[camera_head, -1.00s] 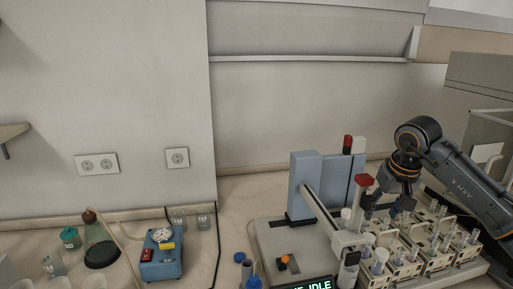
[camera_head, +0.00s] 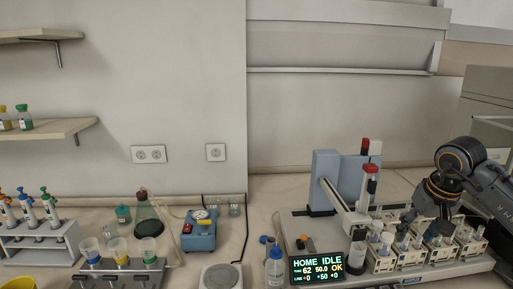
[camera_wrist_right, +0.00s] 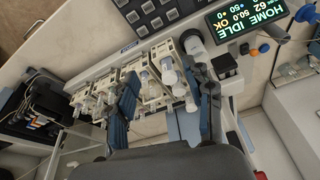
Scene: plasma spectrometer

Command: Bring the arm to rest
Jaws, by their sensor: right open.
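My right arm comes in from the right in the head view. Its gripper (camera_head: 428,222) hangs fingers down over the sample racks (camera_head: 381,262) of the autosampler. In the right wrist view the gripper (camera_wrist_right: 165,100) shows two blue-grey fingers spread wide apart, with nothing held between them. White racks with clear vials (camera_wrist_right: 150,85) show beyond and between the fingers. Whether the fingertips touch the racks I cannot tell. My left gripper is in neither view.
The autosampler's upright blue column (camera_head: 326,180) and its red-topped arm (camera_head: 369,185) stand left of my gripper. Its display (camera_head: 317,268) reads HOME IDLE. A blue-capped bottle (camera_head: 275,266), a blue device (camera_head: 199,235), a flask (camera_head: 148,222) and a pipette stand (camera_head: 40,242) are farther left.

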